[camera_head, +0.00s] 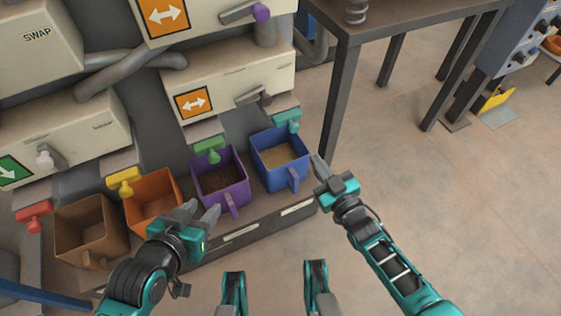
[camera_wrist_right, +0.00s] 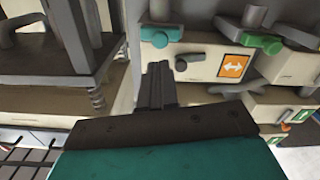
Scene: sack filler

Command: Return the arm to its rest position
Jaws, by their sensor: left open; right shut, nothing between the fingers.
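My left gripper (camera_head: 201,217) is open and empty. In the head view it is in front of the orange and purple bins. My right gripper (camera_head: 318,162) is shut and empty, to the right of the blue bin and apart from it, near the table leg. The right wrist view also shows its closed fingers (camera_wrist_right: 157,80), pointing toward the machine front with a teal handle (camera_wrist_right: 160,35) beyond them.
A brown bin (camera_head: 90,225), an orange bin (camera_head: 153,190), a purple bin (camera_head: 222,180) and a blue bin (camera_head: 285,168) stand in a row under coloured handles. A dark table (camera_head: 345,90) stands at the back right. The floor (camera_head: 480,220) at right is clear.

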